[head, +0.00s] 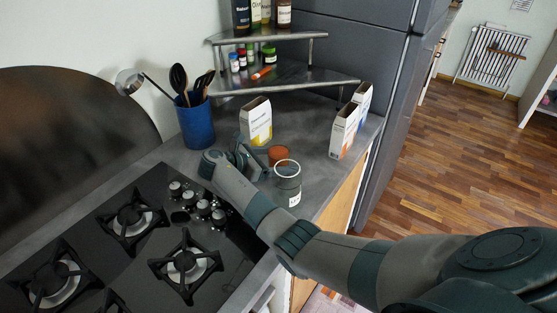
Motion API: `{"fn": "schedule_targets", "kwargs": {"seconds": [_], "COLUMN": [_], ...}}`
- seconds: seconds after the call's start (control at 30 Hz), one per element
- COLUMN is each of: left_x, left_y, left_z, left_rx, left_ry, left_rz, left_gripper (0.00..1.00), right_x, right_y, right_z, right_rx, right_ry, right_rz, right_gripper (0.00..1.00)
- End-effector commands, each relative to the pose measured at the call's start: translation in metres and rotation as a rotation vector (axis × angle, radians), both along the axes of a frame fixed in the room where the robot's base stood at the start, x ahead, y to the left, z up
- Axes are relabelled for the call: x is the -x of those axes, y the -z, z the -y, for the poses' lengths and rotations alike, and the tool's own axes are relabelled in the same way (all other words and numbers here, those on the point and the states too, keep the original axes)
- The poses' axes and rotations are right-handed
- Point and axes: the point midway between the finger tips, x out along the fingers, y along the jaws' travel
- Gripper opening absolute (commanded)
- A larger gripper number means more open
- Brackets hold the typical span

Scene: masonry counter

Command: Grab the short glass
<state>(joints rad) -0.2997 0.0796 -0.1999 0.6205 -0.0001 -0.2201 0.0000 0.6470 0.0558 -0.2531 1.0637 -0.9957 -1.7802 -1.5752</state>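A short, round grey-green container (288,191) with a pale rim and a small white label stands upright on the counter, near its front edge. It may be the short glass; I cannot tell if it is glass. A low orange-brown round thing (278,153) sits just behind it. My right gripper (259,159) is low over the counter, to the left of both, with its arm coming in from the right. Its wrist partly hides the fingers, so their opening is unclear. A gap shows between the gripper and the container. My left gripper is out of view.
A gas hob (132,250) lies at the left. A blue utensil holder (196,125) and a white carton (257,122) stand behind my gripper. More cartons (343,132) stand at the right, near a metal corner shelf (290,76) with bottles and small jars.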

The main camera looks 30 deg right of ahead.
Motion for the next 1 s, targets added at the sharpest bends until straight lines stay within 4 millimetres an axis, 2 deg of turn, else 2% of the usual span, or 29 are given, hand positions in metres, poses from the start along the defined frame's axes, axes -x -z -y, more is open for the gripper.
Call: {"fn": "schedule_targets", "kwargs": {"seconds": [0.37, 0.47, 0.6, 1.0], "left_x": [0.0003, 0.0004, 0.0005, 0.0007], "left_y": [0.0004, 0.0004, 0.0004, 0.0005], "left_z": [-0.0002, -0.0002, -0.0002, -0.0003], "left_rx": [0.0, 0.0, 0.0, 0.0], "left_ry": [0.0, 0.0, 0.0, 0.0], "left_rz": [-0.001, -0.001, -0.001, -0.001], "left_gripper": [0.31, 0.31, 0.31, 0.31], "right_x": [0.0, 0.0, 0.0, -0.0004], "right_y": [0.0001, 0.0, 0.0, -0.0017], "right_z": [-0.0005, -0.0005, -0.0005, -0.0005], "right_rx": [0.0, 0.0, 0.0, 0.001], "right_ry": [0.0, 0.0, 0.0, -0.001], "right_rz": [0.0, 0.0, 0.0, 0.001], "right_gripper": [0.72, 0.51, 0.17, 0.15]}}
